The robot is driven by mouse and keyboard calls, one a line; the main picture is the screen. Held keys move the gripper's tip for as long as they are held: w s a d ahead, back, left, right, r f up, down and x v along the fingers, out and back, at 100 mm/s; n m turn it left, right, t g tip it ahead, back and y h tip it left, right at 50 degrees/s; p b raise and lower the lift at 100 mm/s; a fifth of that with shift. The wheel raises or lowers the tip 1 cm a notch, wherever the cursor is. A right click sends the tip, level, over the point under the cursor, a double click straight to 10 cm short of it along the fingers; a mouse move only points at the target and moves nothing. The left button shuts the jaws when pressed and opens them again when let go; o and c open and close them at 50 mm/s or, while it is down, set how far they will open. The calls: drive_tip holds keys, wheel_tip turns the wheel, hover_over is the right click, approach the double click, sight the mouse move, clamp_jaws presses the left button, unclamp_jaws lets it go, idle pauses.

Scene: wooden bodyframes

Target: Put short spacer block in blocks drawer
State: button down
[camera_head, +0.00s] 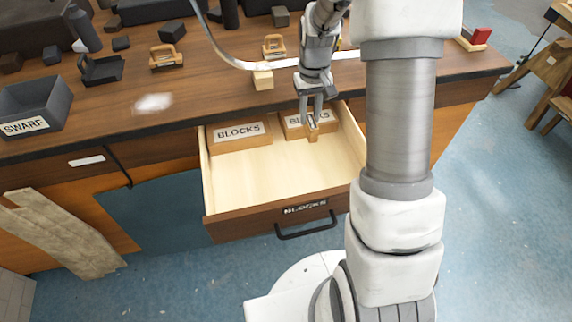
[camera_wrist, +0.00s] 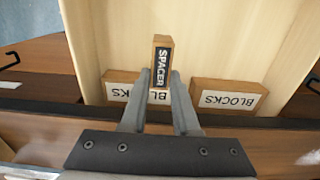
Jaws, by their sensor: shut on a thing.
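A small wooden spacer block (camera_wrist: 161,62) with a dark label reading SPACER shows in the wrist view, held between the fingertips of my gripper (camera_wrist: 160,88). In the head view my gripper (camera_head: 312,114) points down over the back right of the open drawer, and the spacer block (camera_head: 312,134) hangs below its fingers. The blocks drawer (camera_head: 265,172) is pulled out, with a BLOCKS label on its front. Two wooden blocks marked BLOCKS lie at its back, one on the left (camera_head: 240,136) and one on the right (camera_head: 296,124), partly hidden by my gripper.
The drawer floor in front of the marked blocks is bare. On the workbench (camera_head: 190,90) above stand a dark SWARF bin (camera_head: 36,104), a small wooden block (camera_head: 263,80) near the edge, and several tools. Boards (camera_head: 62,232) lean at the lower left.

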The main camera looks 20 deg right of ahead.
drive_tip(key=shift+s+a+f+b, duration=0.3)
drive_tip(key=shift+s+a+f, duration=0.95)
drive_tip(key=shift+f, duration=0.45)
drive_tip(key=shift+s+a+f+b, duration=0.25)
drive_tip(key=shift+s+a+f, duration=0.95)
drive_tip(key=shift+f, duration=0.5)
drive_tip(key=shift+s+a+f+b, duration=0.3)
drive_tip(key=shift+s+a+f, duration=0.9)
drive_tip(key=shift+f, duration=0.5)
drive_tip(key=shift+s+d, duration=0.1)
drive_tip(key=shift+s, duration=0.05)
drive_tip(key=shift+f, duration=0.15)
drive_tip(key=c, duration=0.7)
unclamp_jaws()
drive_tip(key=shift+o, duration=0.2)
